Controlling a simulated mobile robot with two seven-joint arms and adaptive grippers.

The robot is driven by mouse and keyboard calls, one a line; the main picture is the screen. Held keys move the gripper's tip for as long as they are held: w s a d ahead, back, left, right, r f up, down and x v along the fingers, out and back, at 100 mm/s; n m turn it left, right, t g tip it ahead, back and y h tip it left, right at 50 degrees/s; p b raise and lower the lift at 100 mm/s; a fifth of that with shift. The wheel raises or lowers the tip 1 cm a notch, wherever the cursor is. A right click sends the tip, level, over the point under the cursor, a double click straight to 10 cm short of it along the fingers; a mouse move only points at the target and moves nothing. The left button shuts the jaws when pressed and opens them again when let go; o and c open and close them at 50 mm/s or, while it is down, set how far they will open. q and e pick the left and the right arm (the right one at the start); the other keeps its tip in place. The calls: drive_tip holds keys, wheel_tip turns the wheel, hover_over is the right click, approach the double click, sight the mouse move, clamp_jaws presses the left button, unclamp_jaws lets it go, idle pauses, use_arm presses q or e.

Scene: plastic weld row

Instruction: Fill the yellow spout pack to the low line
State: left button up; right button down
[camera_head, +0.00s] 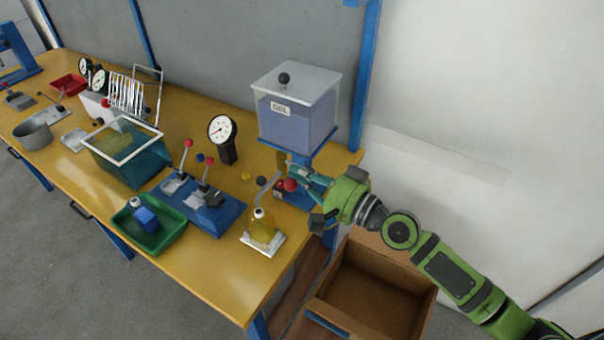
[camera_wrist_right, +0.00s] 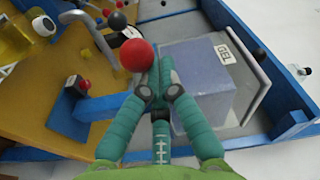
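My right gripper (camera_head: 298,176) is below the tank, beside the red knob (camera_wrist_right: 138,55). Its teal fingers are closed together, and the knob overlaps their tips. My left gripper is out of view.
A blue lever fixture (camera_head: 207,212), a green tray (camera_head: 150,238) with a blue-and-white bottle, and a dial gauge (camera_head: 222,132) are left of the pack. A teal bin (camera_head: 128,153) stands farther left. An open cardboard box (camera_head: 372,285) is below the bench's right end.

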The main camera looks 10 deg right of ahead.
drive_tip(key=n+b, duration=0.1)
drive_tip(key=f+n+b, duration=0.1)
drive_tip(key=a+f+n+b, duration=0.1)
drive_tip(key=shift+s+n+b, duration=0.3)
drive_tip(key=shift+s+b, duration=0.1)
idle(0.8)
drive_tip(key=shift+d, duration=0.1)
idle(4.2)
drive_tip(key=v, duration=1.2)
drive_tip(key=shift+w+d, duration=0.1)
idle(0.3)
